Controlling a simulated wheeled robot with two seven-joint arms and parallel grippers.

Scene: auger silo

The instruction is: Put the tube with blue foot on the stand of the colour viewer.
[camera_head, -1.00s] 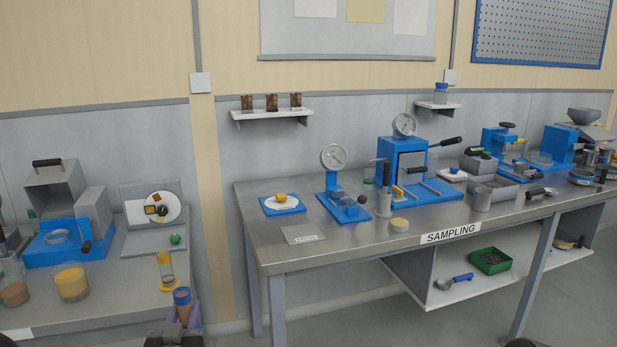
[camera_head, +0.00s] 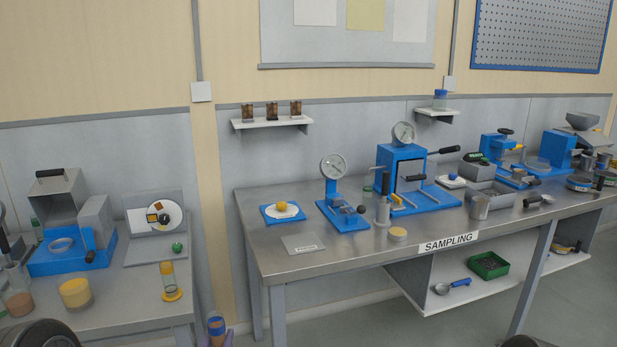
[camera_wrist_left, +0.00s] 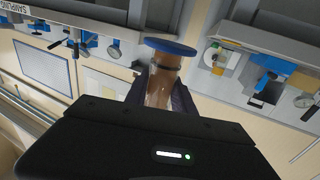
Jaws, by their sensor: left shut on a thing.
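My left gripper (camera_head: 218,341) is at the bottom edge of the head view, mostly cut off, just right of the left bench. It is shut on the tube with blue foot (camera_head: 216,326), clear with brown contents. In the left wrist view the tube's blue foot (camera_wrist_left: 170,47) is a flat disc, and its body (camera_wrist_left: 163,80) sits between the fingers (camera_wrist_left: 160,95). A panel with a white disc and coloured squares (camera_head: 158,217), probably the colour viewer, stands on the left bench, with a grey base plate (camera_head: 150,252) before it. My right gripper is not in view.
A tube with yellow foot (camera_head: 170,282) stands near the left bench's right edge. A green knob (camera_head: 177,248) lies on the base plate's right side. A yellow-filled jar (camera_head: 76,294) and a blue-based device (camera_head: 70,255) stand further left. The sampling bench (camera_head: 270,248) is to the right.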

